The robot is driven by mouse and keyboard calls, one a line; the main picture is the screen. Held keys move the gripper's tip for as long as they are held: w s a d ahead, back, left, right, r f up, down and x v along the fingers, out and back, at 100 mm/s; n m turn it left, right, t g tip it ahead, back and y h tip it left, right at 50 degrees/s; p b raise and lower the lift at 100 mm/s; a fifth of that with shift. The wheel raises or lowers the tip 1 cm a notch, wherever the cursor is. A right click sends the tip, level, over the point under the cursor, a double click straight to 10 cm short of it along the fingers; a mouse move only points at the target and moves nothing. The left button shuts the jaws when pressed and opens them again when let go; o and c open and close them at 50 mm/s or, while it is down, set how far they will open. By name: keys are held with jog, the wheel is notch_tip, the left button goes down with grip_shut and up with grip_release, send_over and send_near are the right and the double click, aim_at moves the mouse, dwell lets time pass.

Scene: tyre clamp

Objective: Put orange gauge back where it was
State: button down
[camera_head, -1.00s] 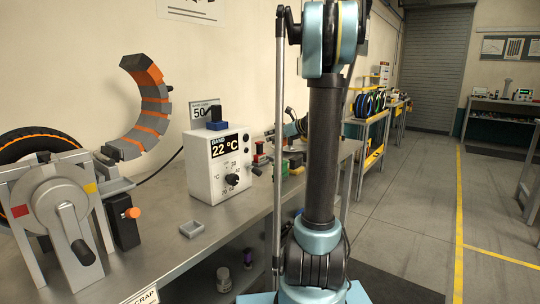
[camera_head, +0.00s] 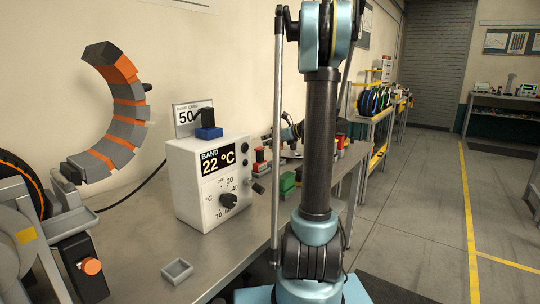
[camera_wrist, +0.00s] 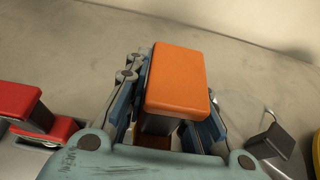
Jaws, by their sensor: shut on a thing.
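The orange gauge (camera_wrist: 178,80) is a block with an orange top and a dark lower part, in the middle of the wrist view. My gripper (camera_wrist: 170,110) is shut on it, with a finger on each side. The grey bench surface lies beyond; the gap below the gauge is hidden. In the head view my gripper (camera_head: 291,132) is mostly behind my own arm, above the far part of the bench, and the orange gauge cannot be made out there.
A red block on a red base (camera_wrist: 35,112) stands left of my gripper; a dark grey piece (camera_wrist: 270,141) and a yellow thing (camera_wrist: 316,152) are at right. The white dial box (camera_head: 210,185), small grey tray (camera_head: 177,271) and green block (camera_head: 287,182) are on the bench.

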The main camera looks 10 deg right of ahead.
aim_at(282, 147)
jog(key=shift+s+a+f, duration=0.1)
jog(key=shift+s+f, duration=0.05)
jog(key=shift+f, duration=2.55)
jog(key=c, duration=1.3)
grip_release()
jog(key=shift+f, duration=0.1)
jog(key=shift+c, duration=0.2)
jog(key=v, duration=1.2)
